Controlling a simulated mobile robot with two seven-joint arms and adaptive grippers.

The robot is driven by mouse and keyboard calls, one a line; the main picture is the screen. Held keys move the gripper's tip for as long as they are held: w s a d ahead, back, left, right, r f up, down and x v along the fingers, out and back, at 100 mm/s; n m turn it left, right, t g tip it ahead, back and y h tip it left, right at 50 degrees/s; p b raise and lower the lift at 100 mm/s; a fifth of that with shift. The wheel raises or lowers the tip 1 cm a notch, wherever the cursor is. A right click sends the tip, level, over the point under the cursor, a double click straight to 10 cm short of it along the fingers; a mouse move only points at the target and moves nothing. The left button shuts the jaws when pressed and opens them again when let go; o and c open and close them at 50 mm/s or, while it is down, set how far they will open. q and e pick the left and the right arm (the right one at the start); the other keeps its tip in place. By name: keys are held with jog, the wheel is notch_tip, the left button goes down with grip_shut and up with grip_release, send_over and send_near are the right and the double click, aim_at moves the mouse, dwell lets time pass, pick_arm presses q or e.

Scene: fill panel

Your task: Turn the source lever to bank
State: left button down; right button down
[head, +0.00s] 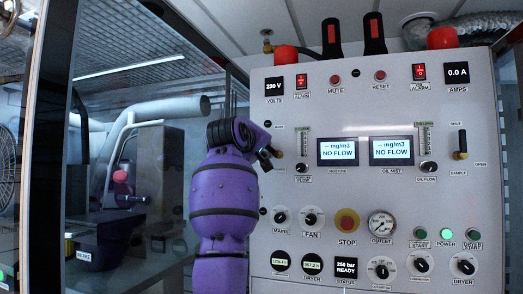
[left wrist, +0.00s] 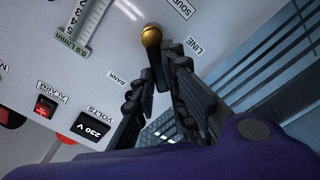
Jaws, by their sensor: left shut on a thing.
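The source lever has a brass hub and a black handle. It shows in the left wrist view (left wrist: 160,76), and its brass part shows in the head view (head: 277,154) at the panel's left edge. In the wrist view the handle lies between the BANK label (left wrist: 118,78) and the LINE label (left wrist: 194,45). My left gripper (head: 266,148) is at the lever. Its black fingers (left wrist: 157,66) are shut with the handle between them. In the head view my purple wrist hides part of the lever's surroundings. My right gripper is not in view.
The grey panel (head: 330,245) carries gauges, knobs, a red STOP button (head: 347,221) and two NO FLOW displays (head: 391,150). A sample lever (head: 460,146) is at the right. A flow meter (left wrist: 82,24) is close to the source lever. A glass-walled frame stands left of my arm.

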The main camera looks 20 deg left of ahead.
pick_arm(q)
jog(key=m, duration=0.2)
jog(key=d+r+m, duration=0.1)
jog(key=m, duration=0.2)
jog(key=d+m, duration=0.1)
jog(key=m, duration=0.2)
jog(key=shift+d+r, duration=0.2)
jog(key=shift+r, duration=0.1)
jog(key=shift+d+m, duration=0.25)
jog(key=shift+m, duration=0.4)
jog(key=shift+d+m, duration=0.25)
jog(key=shift+m, duration=0.4)
jog(key=c, duration=1.8)
grip_release()
jog(key=shift+o, duration=0.2)
jog(key=shift+s, duration=0.1)
jog(key=s, duration=1.2)
jog(key=shift+a, duration=0.2)
